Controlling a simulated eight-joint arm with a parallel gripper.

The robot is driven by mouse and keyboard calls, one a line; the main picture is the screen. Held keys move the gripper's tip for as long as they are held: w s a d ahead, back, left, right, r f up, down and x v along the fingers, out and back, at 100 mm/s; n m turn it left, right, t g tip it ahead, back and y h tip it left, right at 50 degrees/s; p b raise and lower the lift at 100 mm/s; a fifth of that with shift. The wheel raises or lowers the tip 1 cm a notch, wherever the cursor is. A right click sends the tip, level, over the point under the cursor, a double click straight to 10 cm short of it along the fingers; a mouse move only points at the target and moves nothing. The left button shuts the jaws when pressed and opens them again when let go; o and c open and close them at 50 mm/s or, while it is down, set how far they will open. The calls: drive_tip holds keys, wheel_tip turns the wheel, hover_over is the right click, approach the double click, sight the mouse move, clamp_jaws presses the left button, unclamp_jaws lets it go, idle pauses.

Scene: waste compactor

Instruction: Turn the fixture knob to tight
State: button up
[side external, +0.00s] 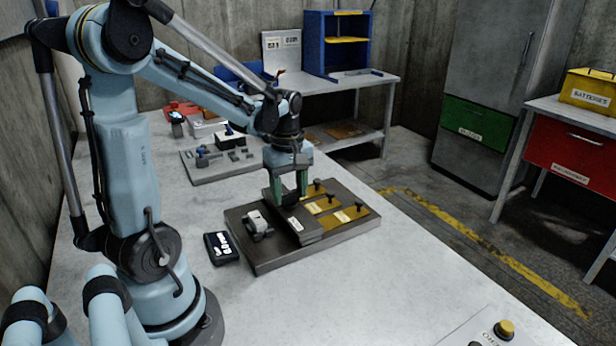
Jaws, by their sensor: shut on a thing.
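A dark fixture board (262,262) lies on the light grey workbench (370,285). A raised grey block (312,236) with a small white label crosses its middle. My gripper (291,202) points straight down over this block, its green fingers closed on a dark part that looks like the fixture knob (290,203). The fingers hide most of the knob, and I cannot read which way it is turned. Brass-coloured plates (343,216) with white labels and small dark pegs lie to the right of the block. A light grey clamp-like piece (258,224) sits on the left of the board.
A black device with a white display (221,247) lies left of the board. A grey tray (207,180) of small parts is behind. A panel with a yellow button (505,329) is at the front right. The bench in front of the board is clear.

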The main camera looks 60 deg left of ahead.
sight(289, 194)
drive_tip(key=m, duration=1.3)
drive_tip(key=shift+m, duration=2.5)
drive_tip(key=o, duration=1)
drive_tip(key=shift+o, duration=0.2)
wheel_tip(289, 194, up, 12)
